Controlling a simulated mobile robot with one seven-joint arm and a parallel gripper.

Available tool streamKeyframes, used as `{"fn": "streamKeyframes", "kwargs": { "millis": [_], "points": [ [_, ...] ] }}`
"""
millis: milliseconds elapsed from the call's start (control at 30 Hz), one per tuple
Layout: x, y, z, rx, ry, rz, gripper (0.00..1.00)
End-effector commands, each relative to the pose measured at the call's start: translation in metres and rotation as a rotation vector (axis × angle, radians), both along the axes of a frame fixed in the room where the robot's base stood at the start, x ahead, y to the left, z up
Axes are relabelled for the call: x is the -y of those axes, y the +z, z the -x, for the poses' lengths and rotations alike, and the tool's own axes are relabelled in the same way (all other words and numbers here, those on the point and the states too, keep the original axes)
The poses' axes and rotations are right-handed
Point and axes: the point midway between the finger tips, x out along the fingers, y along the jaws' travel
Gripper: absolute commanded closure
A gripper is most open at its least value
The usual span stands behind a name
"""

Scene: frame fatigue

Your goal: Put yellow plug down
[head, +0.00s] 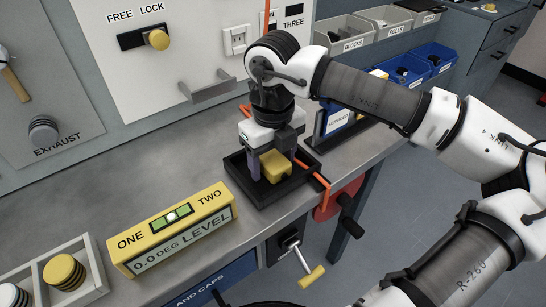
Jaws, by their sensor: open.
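The yellow plug (275,166) is a blocky yellow piece at the black square tray (287,189) on the bench. My gripper (273,160) points down over the tray, with its fingers open on either side of the plug. Whether the plug's underside touches the tray floor is hidden from this angle. Part of the tray's back is covered by my gripper.
A yellow level (172,228) lies to the left on the grey bench. A compartment tray with a striped yellow cap (64,272) is at the lower left. Blue bins (405,68) stand at the back right. An orange cable and red wheel (338,199) are beside the tray.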

Motion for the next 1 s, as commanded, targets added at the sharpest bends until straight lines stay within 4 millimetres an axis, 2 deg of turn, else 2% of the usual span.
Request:
{"fn": "streamKeyframes", "kwargs": {
  "millis": [167, 600, 800, 1000],
  "points": [
    [0.0, 0.013, -0.001, 0.003, -0.001, 0.0, 0.35],
    [0.0, 0.103, -0.001, 0.003, -0.001, 0.0, 0.35],
    [0.0, 0.121, 0.0, 0.001, -0.001, -0.001, 0.35],
    [0.0, 0.123, 0.0, 0.0, 0.0, 0.0, 0.35]
  ]
}}
